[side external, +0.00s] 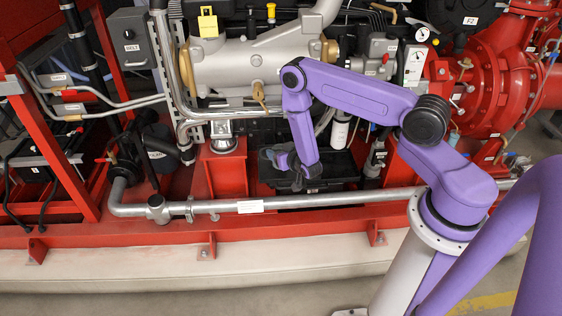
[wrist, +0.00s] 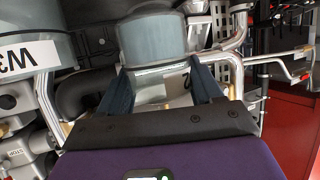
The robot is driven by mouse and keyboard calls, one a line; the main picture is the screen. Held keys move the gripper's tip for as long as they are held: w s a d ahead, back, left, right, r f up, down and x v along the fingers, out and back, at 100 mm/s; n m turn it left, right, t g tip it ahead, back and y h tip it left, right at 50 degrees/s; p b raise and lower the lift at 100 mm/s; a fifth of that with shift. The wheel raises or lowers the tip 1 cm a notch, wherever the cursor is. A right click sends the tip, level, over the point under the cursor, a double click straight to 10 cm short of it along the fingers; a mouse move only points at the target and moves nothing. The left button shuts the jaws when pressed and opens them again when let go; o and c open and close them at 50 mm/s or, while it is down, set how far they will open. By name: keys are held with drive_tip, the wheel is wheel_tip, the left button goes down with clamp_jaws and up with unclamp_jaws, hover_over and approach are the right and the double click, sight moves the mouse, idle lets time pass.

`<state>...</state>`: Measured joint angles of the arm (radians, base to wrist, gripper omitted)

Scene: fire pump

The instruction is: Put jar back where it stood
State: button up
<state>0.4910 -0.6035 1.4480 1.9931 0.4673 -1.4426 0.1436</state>
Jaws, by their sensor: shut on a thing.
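My gripper (wrist: 160,70) has its two dark fingers on either side of a bluish-grey jar (wrist: 152,38) in the wrist view. The jar carries a pale label with a dark mark like a 2, and my gripper's housing hides the rest of it. In the side view my gripper (side external: 281,160) is low, at the left end of a black tray (side external: 345,172), in front of the pump. There I cannot make out the jar clearly from the fingers, nor whether it touches anything below.
A silver pipe (side external: 305,201) runs along the front, close below my gripper. A red pedestal (side external: 226,172) stands just to the left. A white cylinder (side external: 340,132) hangs behind to the right. In the wrist view, a large labelled grey cylinder (wrist: 30,55) is at the left.

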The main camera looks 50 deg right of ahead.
drive_tip(key=shift+f, duration=1.9)
drive_tip(key=shift+f, duration=0.15)
drive_tip(key=o, duration=1.2)
drive_tip(key=shift+o, duration=0.2)
